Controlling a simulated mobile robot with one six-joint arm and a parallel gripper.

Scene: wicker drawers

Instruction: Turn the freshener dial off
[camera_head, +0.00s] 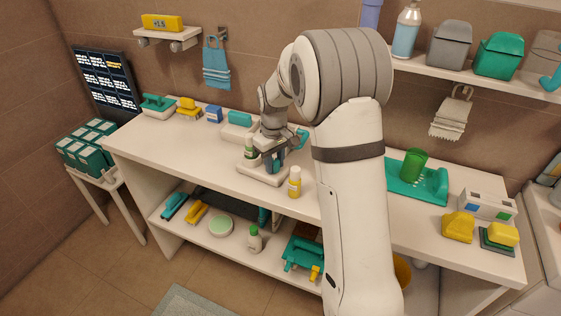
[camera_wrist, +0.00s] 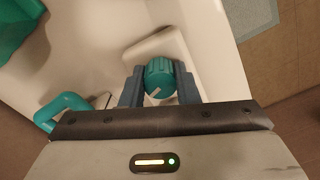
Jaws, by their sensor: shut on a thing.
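The freshener dial (camera_wrist: 159,76) is a round teal ribbed knob with a white pointer mark. In the wrist view it sits between the two grey-blue fingers of my gripper (camera_wrist: 159,84), which is shut on it from both sides. The mark slants toward the lower left of that picture. A white base (camera_wrist: 150,47) shows behind the dial. In the head view my gripper (camera_head: 268,160) is low over a white unit (camera_head: 263,178) on the counter, and the arm and fingers hide most of the dial. No off label is readable.
A yellow-labelled bottle (camera_head: 295,183) stands just right of the white unit. A teal-topped white box (camera_head: 238,126) is behind it on the counter (camera_head: 190,146). A green cup (camera_head: 414,163) stands in a teal tray (camera_head: 432,190) to the right. The counter's front left is clear.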

